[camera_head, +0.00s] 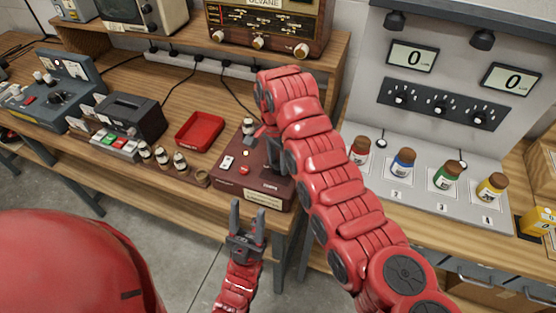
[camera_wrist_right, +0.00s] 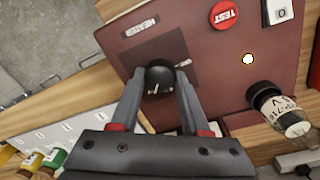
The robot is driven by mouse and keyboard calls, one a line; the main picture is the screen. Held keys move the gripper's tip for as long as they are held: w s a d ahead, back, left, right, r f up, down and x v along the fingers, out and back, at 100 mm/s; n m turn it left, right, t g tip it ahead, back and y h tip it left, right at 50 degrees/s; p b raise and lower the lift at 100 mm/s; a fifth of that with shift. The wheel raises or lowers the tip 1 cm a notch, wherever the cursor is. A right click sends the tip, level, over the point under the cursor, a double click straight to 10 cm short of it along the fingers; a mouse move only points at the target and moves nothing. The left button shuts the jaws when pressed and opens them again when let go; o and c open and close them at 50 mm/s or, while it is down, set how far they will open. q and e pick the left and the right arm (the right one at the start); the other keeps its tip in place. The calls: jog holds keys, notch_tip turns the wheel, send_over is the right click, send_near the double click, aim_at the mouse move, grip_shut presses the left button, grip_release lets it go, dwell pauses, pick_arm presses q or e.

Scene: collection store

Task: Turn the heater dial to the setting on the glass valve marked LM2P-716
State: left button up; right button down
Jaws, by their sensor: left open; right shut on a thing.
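The dark red heater box (camera_head: 232,178) stands on the wooden bench in the head view. Its black dial (camera_wrist_right: 158,74), beside the HEATER label (camera_wrist_right: 141,26), shows in the right wrist view. My right gripper (camera_wrist_right: 160,92) is shut on the dial, one finger on each side; in the head view my right arm hides the dial. A glass valve (camera_wrist_right: 294,124) with a dark base is at the box's corner; its label is partly readable, ending in 716. My left gripper (camera_head: 248,215) is open and empty, in front of the box.
The box also carries a red TEST button (camera_wrist_right: 224,14), a white switch (camera_head: 227,162) and a lit lamp (camera_wrist_right: 248,59). A red tray (camera_head: 200,131) and several small glass valves (camera_head: 162,156) stand left. Colored bottles (camera_head: 446,175) stand on the right panel.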

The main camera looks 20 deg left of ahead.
jog(key=shift+m, duration=0.5)
jog(key=shift+c, duration=1.9)
grip_release()
notch_tip(320, 180, up, 10)
jog(key=f, duration=0.1)
notch_tip(320, 180, up, 8)
jog(key=p, duration=0.7)
send_over(276, 163)
jog(key=shift+w+r+p, duration=0.15)
jog(key=shift+p, duration=0.6)
